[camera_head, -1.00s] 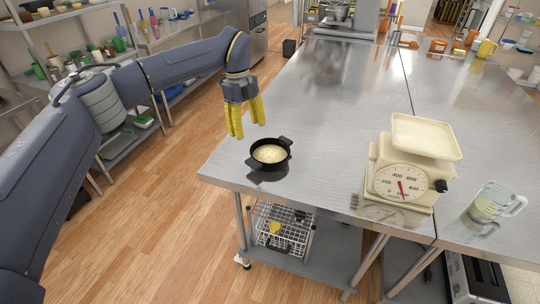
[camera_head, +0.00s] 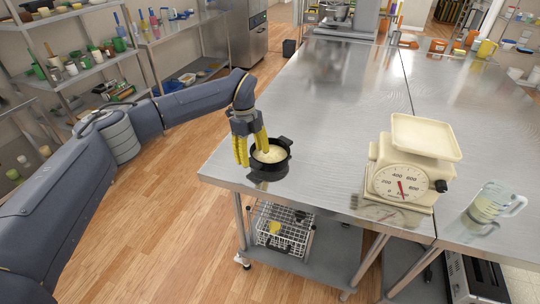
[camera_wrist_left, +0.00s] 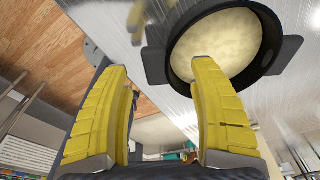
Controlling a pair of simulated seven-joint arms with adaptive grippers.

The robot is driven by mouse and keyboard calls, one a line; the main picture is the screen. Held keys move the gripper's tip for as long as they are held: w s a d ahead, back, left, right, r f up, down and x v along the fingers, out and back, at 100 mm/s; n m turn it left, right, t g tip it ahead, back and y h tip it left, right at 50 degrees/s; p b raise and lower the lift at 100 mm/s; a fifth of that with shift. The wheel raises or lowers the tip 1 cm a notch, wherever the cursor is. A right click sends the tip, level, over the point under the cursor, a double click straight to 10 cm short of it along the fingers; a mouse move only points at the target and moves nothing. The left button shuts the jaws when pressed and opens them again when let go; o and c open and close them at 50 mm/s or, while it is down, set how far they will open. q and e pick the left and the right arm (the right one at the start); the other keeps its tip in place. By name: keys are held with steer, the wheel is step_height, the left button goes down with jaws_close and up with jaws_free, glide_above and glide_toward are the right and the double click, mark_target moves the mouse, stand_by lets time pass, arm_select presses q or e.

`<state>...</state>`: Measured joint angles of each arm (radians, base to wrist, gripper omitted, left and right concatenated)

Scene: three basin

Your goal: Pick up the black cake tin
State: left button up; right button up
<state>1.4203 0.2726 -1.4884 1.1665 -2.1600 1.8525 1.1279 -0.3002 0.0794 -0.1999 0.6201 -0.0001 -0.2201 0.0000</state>
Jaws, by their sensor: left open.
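The black cake tin (camera_head: 283,166) stands upright near the left front corner of the steel table. It is round with two side handles and a pale filling inside. In the left wrist view the tin (camera_wrist_left: 277,65) fills the upper right, one handle pointing left. My left gripper (camera_head: 252,158) is open, its yellow fingers low at the tin's left side. In the wrist view the gripper (camera_wrist_left: 160,85) has one finger overlapping the tin's rim and filling, and the other left of the tin. I cannot tell whether a finger touches it. My right gripper is not in view.
The steel table (camera_head: 320,110) is clear behind the tin. A cream kitchen scale (camera_head: 402,180) stands to the right, with a clear measuring jug (camera_head: 490,203) beyond it. A wire basket (camera_head: 282,232) is on the shelf below. Shelving (camera_head: 75,50) lines the left wall.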

mark_target(254, 161)
arm_select(q)
steer(key=shift+s+d+f, duration=0.1)
steer(key=shift+f, duration=0.9)
steer(key=shift+s+d+f, duration=0.1)
steer(key=shift+f, duration=0.9)
jaws_close()
